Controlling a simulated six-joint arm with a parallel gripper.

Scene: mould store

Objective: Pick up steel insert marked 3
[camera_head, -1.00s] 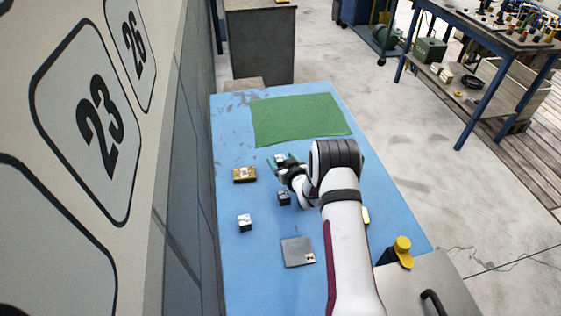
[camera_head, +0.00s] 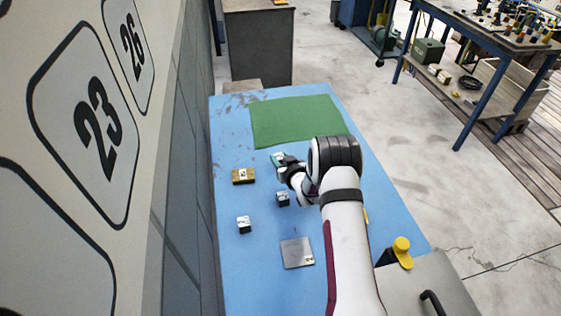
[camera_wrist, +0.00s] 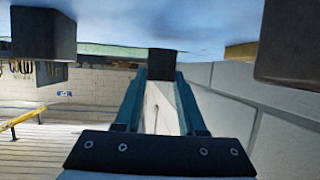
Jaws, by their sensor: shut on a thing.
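My gripper (camera_head: 279,160) is over the blue bench, just short of the green mat, and mostly hidden by my wrist in the head view. In the wrist view its two teal fingers (camera_wrist: 158,85) are shut on a dark block, the steel insert (camera_wrist: 162,62). The number on the held insert cannot be read. Two other small steel inserts stand on the bench, one (camera_head: 283,199) close to my wrist and one (camera_head: 243,224) further left and nearer; their marks are too small to read surely.
A brass block (camera_head: 243,176) lies left of my gripper. A flat grey plate (camera_head: 297,253) lies at the near side. The green mat (camera_head: 300,119) covers the far part of the blue bench (camera_head: 232,275). A yellow-topped post (camera_head: 402,247) stands at the right edge.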

